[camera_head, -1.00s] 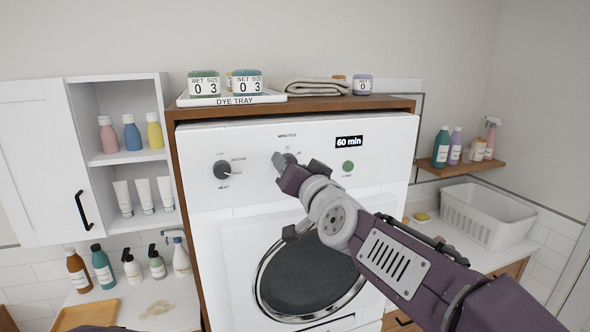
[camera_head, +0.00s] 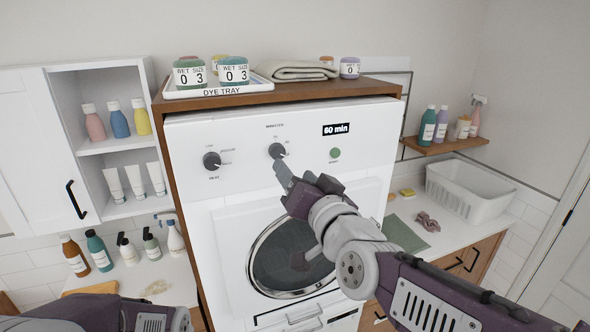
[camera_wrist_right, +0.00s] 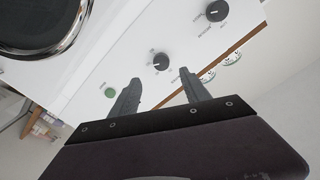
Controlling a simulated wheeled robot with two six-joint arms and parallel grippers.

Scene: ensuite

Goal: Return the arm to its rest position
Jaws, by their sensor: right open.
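My right gripper (camera_head: 292,180) is in front of the white dryer (camera_head: 225,140), just below its middle dial (camera_head: 277,151). It is open and empty. In the right wrist view its two fingers (camera_wrist_right: 158,92) stand apart, with the middle dial (camera_wrist_right: 160,61) seen beyond them and nothing between them. The gripper appears clear of the panel. My left arm (camera_head: 100,312) shows at the bottom left of the head view; its gripper does not show.
The panel also has a left dial (camera_head: 212,160), a green button (camera_head: 335,153) and a "60 min" display (camera_head: 337,129). A dye tray (camera_head: 215,90) with jars and a folded towel (camera_head: 297,71) sit on top. A white basket (camera_head: 468,188) stands on the right counter.

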